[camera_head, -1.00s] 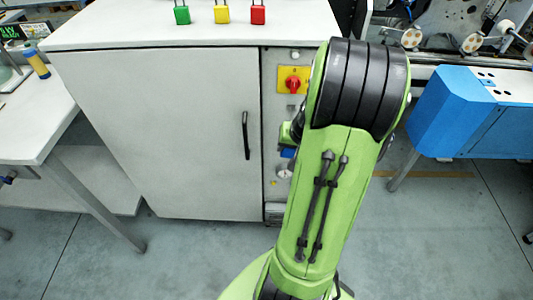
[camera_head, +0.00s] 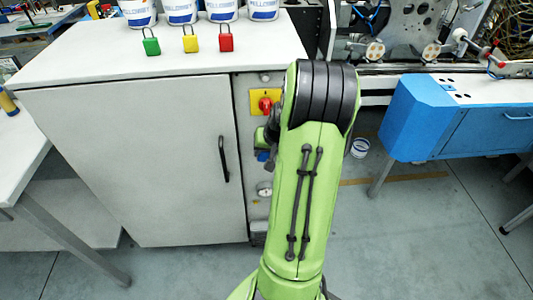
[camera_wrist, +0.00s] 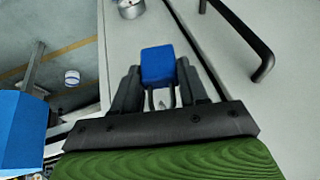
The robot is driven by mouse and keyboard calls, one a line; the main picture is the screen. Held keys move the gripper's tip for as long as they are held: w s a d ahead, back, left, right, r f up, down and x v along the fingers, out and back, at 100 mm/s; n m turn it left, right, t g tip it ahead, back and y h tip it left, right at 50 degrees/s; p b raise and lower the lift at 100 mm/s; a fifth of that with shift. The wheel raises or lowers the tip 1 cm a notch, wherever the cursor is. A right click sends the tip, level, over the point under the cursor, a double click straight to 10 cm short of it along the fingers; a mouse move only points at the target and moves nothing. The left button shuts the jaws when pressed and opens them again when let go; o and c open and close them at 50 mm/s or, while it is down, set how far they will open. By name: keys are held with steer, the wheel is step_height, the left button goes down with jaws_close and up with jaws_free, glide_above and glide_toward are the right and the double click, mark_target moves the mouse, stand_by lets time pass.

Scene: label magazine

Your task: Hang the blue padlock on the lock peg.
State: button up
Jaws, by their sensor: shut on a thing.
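The blue padlock (camera_wrist: 158,66) is held between the two dark fingers of my gripper (camera_wrist: 157,78) in the wrist view. Its blue body points away from my palm, and its shackle legs run back between the fingers. In the head view only a small part of the blue padlock (camera_head: 263,155) shows left of my arm, in front of the cabinet's control panel. The red rotary switch (camera_head: 265,104) on its yellow plate is above it on that panel. I cannot make out the lock peg; my arm covers part of the panel.
A round gauge (camera_head: 265,190) sits low on the panel. The cabinet door handle (camera_head: 223,158) sticks out left of my arm. A blue machine housing (camera_head: 415,115) is at right.

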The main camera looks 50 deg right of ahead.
steer(key=shift+w+d+f, duration=0.3)
steer(key=shift+w+d, duration=0.25)
steer(key=shift+d, duration=0.1)
steer(key=shift+w+d+f, duration=0.25)
steer(key=shift+w+d, duration=0.3)
steer(key=shift+d, duration=0.05)
steer(key=o, duration=1.2)
steer(key=p+v, duration=0.3)
steer(key=v, duration=1.2)
steer(key=shift+s+a+r+p, duration=0.15)
steer(key=shift+s+r+p, duration=0.05)
steer(key=shift+r+p, duration=0.15)
